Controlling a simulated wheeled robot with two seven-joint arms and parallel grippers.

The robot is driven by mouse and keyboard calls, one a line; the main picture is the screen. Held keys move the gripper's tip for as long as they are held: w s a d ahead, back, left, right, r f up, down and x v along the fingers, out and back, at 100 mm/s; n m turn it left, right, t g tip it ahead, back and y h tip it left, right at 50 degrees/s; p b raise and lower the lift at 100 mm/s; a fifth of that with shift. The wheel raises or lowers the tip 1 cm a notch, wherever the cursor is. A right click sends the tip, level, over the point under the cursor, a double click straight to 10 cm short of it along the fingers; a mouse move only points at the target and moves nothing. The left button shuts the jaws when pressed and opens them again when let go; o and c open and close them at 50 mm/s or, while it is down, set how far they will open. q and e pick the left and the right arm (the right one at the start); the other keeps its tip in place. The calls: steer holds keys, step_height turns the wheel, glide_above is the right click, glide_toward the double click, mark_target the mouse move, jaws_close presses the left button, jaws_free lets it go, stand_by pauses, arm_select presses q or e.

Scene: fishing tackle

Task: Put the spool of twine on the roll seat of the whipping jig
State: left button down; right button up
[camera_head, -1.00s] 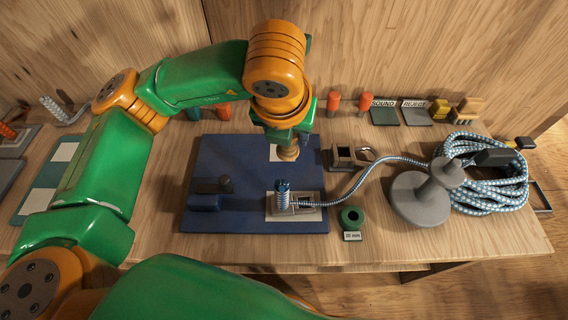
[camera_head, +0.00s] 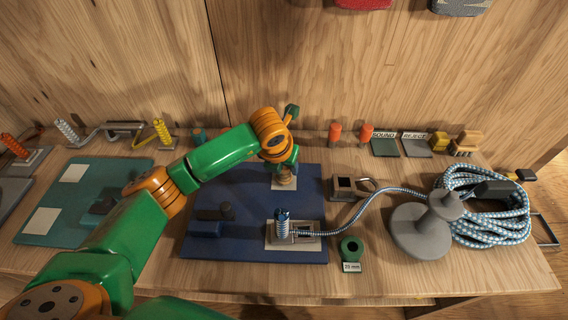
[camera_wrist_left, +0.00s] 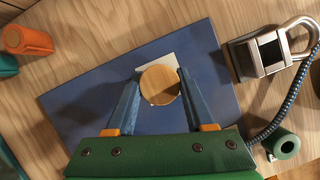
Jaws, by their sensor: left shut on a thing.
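The spool of twine (camera_wrist_left: 159,84) is a tan disc seen end-on between the fingers in the left wrist view. My left gripper (camera_head: 286,172) is shut on it over the back right part of the blue board (camera_head: 240,180), which I take as the whipping jig. A white patch (camera_head: 284,185) on the board lies directly below the spool and is partly covered by it; it also shows in the left wrist view (camera_wrist_left: 186,62). I cannot tell whether the spool touches the patch. My right gripper is not in view.
A blue-and-white wrapped post (camera_head: 282,224) stands on a pale plate at the board's front right, with a rope running to a coil (camera_head: 500,220). A metal shackle block (camera_head: 346,187), green ring (camera_head: 351,248) and grey stand (camera_head: 420,230) are to the right.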

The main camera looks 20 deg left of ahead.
arm_select(q)
steer(key=shift+f, duration=0.3)
steer(key=shift+c, duration=1.4)
jaws_free()
steer(key=shift+r, duration=0.4)
steer(key=v, duration=1.1)
steer(key=shift+s+r, duration=0.2)
steer(key=shift+r, duration=0.1)
